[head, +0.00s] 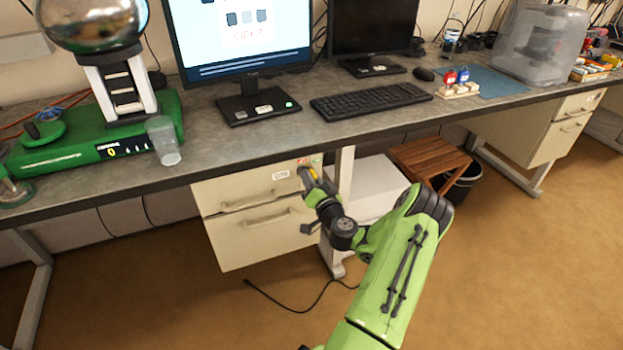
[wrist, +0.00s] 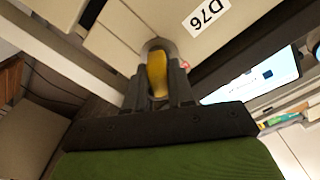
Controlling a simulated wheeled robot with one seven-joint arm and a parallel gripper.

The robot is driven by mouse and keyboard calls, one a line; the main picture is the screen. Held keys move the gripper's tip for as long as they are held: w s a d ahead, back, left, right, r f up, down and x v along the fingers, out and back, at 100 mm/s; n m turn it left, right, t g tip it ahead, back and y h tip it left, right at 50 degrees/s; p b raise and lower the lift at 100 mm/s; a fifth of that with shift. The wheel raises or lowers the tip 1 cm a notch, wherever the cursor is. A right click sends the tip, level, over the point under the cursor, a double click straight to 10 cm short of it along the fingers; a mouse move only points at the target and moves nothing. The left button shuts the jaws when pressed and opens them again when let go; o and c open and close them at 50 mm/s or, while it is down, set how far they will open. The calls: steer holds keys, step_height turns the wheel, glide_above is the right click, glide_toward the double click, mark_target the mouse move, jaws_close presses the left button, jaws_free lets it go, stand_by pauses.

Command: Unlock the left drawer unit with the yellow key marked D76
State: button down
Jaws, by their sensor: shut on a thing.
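The left drawer unit (head: 262,238) hangs under the bench at the left, with two closed drawers. A white label (head: 281,175) is on its top drawer front; in the wrist view the label (wrist: 206,15) reads D76. My gripper (head: 311,180) is at the upper right corner of that drawer front. It is shut on the yellow key (wrist: 157,72), whose yellow head shows between the fingers. The key points at the drawer front beside the label. Its tip and the lock are hidden, so I cannot tell how far in it is.
A bench leg (head: 343,180) stands just right of the drawer unit, with a wooden stool (head: 428,158) and a black bin (head: 463,185) beyond. The bench top (head: 215,150) overhangs the drawers. A second drawer unit (head: 540,140) is at the far right. A cable lies on the floor.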

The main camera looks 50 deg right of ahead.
steer(key=m+p, duration=0.1)
steer(key=m, duration=0.2)
stand_by(0.4)
steer(key=shift+m, duration=0.4)
steer(key=shift+m+p, duration=0.85)
steer(key=shift+m, duration=0.65)
steer(key=shift+c, duration=2.2)
jaws_free()
steer(key=shift+s+f, duration=0.1)
